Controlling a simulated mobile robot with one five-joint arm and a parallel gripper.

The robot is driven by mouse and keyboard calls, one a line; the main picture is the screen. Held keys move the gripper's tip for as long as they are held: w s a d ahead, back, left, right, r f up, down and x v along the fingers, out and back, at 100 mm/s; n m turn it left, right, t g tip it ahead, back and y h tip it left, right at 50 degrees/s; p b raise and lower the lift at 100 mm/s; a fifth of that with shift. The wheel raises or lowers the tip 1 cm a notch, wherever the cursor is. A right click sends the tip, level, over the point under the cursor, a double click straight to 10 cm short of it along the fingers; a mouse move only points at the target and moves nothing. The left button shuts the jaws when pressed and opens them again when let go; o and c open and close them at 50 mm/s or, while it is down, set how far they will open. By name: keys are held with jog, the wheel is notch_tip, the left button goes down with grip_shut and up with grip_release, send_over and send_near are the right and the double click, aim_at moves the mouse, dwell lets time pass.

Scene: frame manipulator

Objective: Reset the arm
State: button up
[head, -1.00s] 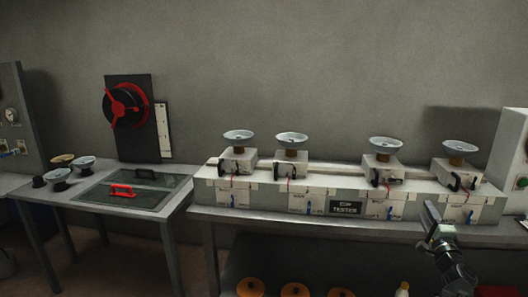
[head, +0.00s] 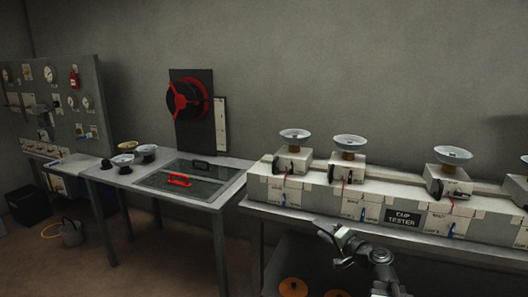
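My gripper (head: 328,231) shows at the lower right of the head view, at the end of my dark arm, which comes up from the bottom edge. It points up and to the left, in front of the front edge of the bench with the cup tester (head: 402,217). Its fingers are small and dark here, so I cannot tell whether they are open or shut. I see no object hanging from it.
The cup tester carries several white cups on boxes.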

jog(key=s+a+f+n+g, duration=0.2)
jog(key=a+f+n+g, duration=0.15)
jog(key=a, duration=0.25)
jog(key=s+a+f+n+g, duration=0.2)
jog(key=s+a+f, duration=0.15)
jog(key=a, duration=0.35)
jog(key=s+a+f+n+g+h, duration=0.1)
jog(key=s+f+n+g+h, duration=0.25)
jog(key=f, duration=0.55)
jog(key=s+d+f+m+g+h, duration=0.1)
jog(key=s+d+f+g+h, duration=0.3)
jog(key=s+d, duration=0.65)
notch_tip(320, 180, up, 14)
jog(key=g+p, duration=0.1)
jog(key=p, duration=1.2)
jog(key=shift+w+a+f, duration=0.2)
jog(key=shift+a+f, duration=0.05)
